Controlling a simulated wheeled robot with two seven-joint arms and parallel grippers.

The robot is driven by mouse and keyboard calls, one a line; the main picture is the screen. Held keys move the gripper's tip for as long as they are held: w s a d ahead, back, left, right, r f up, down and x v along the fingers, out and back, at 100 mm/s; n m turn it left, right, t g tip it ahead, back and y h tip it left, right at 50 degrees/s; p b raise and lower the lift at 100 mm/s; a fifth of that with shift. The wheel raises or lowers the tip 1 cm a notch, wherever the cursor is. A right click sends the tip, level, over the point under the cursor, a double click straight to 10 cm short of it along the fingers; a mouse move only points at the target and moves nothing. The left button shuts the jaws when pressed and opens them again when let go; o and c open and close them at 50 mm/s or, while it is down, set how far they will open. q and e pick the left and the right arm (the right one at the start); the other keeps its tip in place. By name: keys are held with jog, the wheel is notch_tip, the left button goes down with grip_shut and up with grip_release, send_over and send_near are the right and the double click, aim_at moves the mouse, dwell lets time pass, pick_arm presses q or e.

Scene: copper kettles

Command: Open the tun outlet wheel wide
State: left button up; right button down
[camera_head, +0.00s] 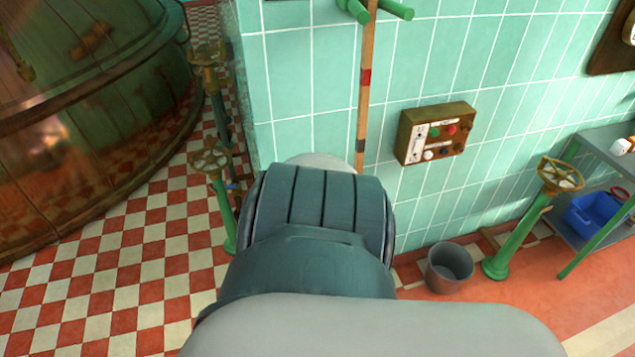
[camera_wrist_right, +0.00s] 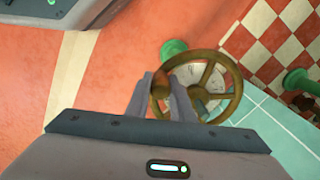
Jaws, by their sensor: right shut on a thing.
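A brass spoked handwheel (camera_wrist_right: 233,95) shows in the right wrist view, with part of a green post or pipe (camera_wrist_right: 174,48) beside it. My right gripper (camera_wrist_right: 160,92) is shut on this wheel at the near-left part of its rim, with a finger on each side. In the head view my arm covers the middle, and the right gripper and the held wheel are hidden behind it. I cannot read any label that names this wheel. My left gripper is in neither view.
In the head view, brass wheels on green posts stand at the left (camera_head: 210,158), behind it (camera_head: 207,54) and at the right (camera_head: 560,173). A large copper vessel (camera_head: 90,120) fills the left. A grey bucket (camera_head: 449,268) and a control box (camera_head: 437,132) are right of my arm.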

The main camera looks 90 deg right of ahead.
jog(key=shift+s+d+n+p, duration=0.25)
jog(key=shift+s+n+p, duration=0.2)
jog(key=shift+s+n, duration=0.45)
jog(key=c, duration=1.6)
grip_release()
jog(key=shift+o, duration=0.2)
jog(key=shift+w+d, duration=0.1)
jog(key=shift+w+r, duration=0.1)
jog(key=shift+r, duration=0.05)
jog(key=shift+r, duration=0.55)
notch_tip(320, 180, up, 16)
jog(key=p, duration=0.1)
